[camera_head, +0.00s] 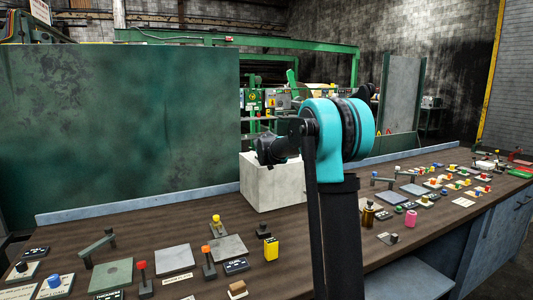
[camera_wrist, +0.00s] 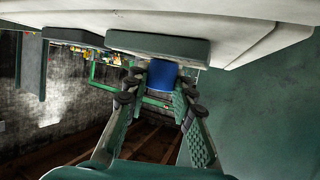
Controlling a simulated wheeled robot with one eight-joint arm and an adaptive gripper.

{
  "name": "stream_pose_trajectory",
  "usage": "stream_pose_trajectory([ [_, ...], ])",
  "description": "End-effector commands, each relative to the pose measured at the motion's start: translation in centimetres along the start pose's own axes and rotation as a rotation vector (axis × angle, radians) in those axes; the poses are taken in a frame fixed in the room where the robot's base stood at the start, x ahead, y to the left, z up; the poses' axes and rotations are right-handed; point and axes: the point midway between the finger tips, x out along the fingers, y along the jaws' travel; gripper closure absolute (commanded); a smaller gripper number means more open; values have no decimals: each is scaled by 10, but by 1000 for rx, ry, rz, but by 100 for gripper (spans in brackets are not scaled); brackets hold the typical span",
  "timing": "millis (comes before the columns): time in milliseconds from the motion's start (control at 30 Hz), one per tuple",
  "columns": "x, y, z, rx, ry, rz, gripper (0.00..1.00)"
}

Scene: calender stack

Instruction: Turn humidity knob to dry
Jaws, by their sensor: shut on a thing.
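A blue knob (camera_wrist: 162,75) sticks out from a dark grey-green plate (camera_wrist: 158,46) in the wrist view. My gripper (camera_wrist: 160,92) has its two padded fingers around this knob, one on each side, and is shut on it. No label or dry mark is readable, so I cannot tell which way the knob points. In the head view my arm stands in front of a pale block (camera_head: 272,192) and hides the held knob.
The brown bench (camera_head: 320,228) carries many small controls. A large green panel (camera_head: 120,120) rises behind at left.

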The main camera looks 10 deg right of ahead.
Motion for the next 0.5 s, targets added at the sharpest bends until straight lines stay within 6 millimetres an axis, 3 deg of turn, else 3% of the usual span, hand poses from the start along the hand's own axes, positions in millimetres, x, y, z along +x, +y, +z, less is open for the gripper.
stream_pose_trajectory([
  [500, 0, 0, 2, 25, -4, 56, 100],
])
